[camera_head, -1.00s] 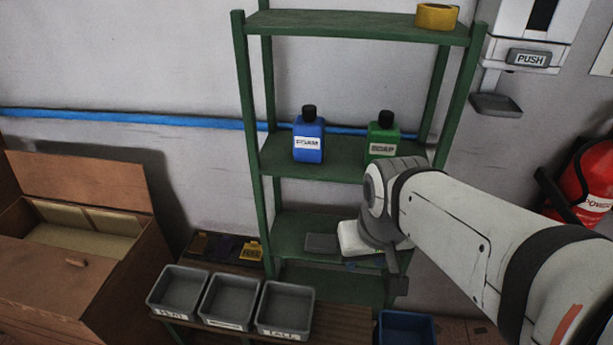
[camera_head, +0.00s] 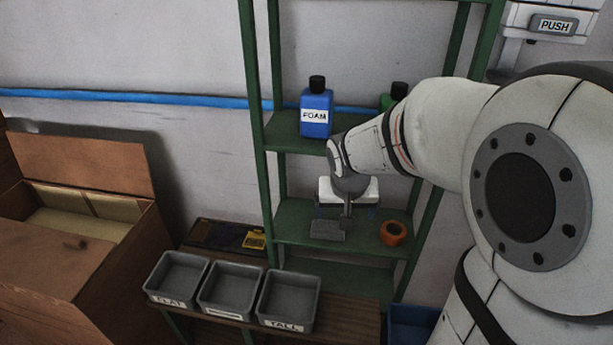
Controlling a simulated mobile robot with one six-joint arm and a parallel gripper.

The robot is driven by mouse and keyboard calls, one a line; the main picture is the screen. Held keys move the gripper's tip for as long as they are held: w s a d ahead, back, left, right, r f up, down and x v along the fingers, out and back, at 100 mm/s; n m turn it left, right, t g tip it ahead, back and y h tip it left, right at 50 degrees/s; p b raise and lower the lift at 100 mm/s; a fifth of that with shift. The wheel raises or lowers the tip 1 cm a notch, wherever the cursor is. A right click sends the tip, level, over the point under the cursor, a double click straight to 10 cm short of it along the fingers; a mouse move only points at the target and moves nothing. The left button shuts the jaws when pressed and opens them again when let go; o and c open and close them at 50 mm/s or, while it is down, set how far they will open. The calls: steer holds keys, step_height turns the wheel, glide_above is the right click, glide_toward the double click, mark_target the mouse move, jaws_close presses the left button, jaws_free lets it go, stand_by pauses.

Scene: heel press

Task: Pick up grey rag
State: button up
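The grey rag (camera_head: 327,231) lies flat on the lower board of the green shelf, and part of it seems hidden behind my wrist. My gripper (camera_head: 345,213) has a white body and two thin blue fingers spread apart. It hangs over the rag, a little right of its middle. Nothing shows between the fingers. A dark part of my wrist hangs in front of them, so I cannot tell whether they touch the rag.
An orange pot (camera_head: 393,233) stands right of the rag. A blue FOAM bottle (camera_head: 316,112) and a green bottle (camera_head: 391,98) stand on the board above. Several grey trays, including the TALL tray (camera_head: 287,325), sit on a low bench. A wooden chest (camera_head: 80,155) stands left.

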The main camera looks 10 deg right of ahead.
mark_target(328, 226)
steer(key=shift+o, duration=0.9)
steer(key=w+a+f+m+b, duration=0.1)
steer(key=w+f+b, duration=0.2)
steer(key=w+f, duration=0.6)
steer(key=shift+a+f+t, duration=0.3)
steer(key=shift+a+f, duration=0.1)
steer(key=shift+f, duration=0.25)
steer(key=x, duration=0.5)
steer(key=b+x, duration=0.1)
steer(key=x, duration=0.2)
steer(key=shift+w+d, duration=0.1)
steer(key=shift+w, duration=0.15)
steer(key=shift+r, duration=0.1)
steer(key=shift+c, duration=0.4)
steer(key=c, duration=0.6)
